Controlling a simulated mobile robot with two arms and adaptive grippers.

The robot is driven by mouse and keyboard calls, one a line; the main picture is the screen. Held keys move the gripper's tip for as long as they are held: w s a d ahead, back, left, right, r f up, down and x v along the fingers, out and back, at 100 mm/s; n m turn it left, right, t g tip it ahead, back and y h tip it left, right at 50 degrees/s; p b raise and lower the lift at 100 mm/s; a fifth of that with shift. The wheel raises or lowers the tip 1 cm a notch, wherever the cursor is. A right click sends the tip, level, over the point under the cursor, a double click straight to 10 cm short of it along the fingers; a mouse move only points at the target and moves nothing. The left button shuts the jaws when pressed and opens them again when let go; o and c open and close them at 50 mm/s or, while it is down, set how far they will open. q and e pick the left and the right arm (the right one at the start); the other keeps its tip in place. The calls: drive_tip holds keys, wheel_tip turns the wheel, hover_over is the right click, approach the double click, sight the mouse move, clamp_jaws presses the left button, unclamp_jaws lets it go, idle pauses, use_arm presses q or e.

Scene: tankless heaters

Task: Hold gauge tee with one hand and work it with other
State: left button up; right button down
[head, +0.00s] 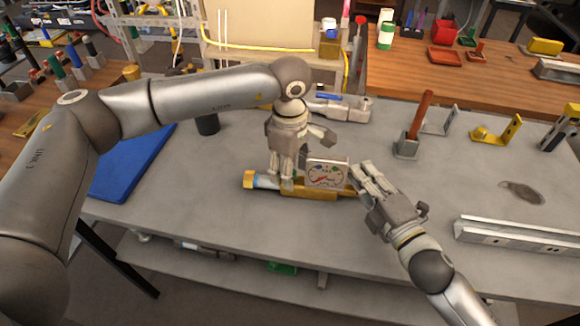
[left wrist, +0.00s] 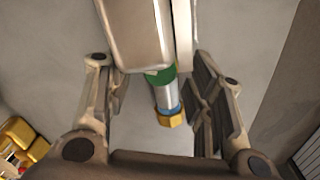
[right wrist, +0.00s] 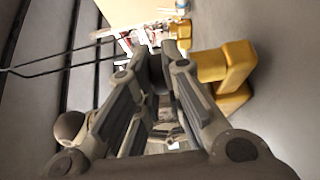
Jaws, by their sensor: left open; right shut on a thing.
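The gauge tee (head: 318,193) lies on the grey bench, with a brass body and an upright white dial (head: 326,176). Its left end is a silver and blue stem with a brass cap (head: 249,180). My left gripper (head: 282,178) comes down over the stem, open; in the left wrist view the stem (left wrist: 164,98) shows between its spread fingers (left wrist: 160,90). My right gripper (head: 362,180) is shut on the tee's right end. In the right wrist view the yellow-brass body (right wrist: 225,65) shows beside its fingers (right wrist: 163,62), which hide the gripped part.
A blue mat (head: 133,165) lies on the left of the bench and a dark cup (head: 207,124) behind. A brown-handled tool (head: 418,125), brackets (head: 497,130) and a metal rail (head: 520,236) are on the right. The bench front is clear.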

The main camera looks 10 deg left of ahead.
use_arm(q)
drive_tip(key=shift+c, duration=0.2)
drive_tip(key=c, duration=1)
drive_tip(key=shift+n, duration=1.3)
drive_tip(key=o, duration=1)
drive_tip(key=shift+o, duration=0.2)
drive_tip(key=shift+r, duration=0.1)
wheel_tip(320, 180, up, 12)
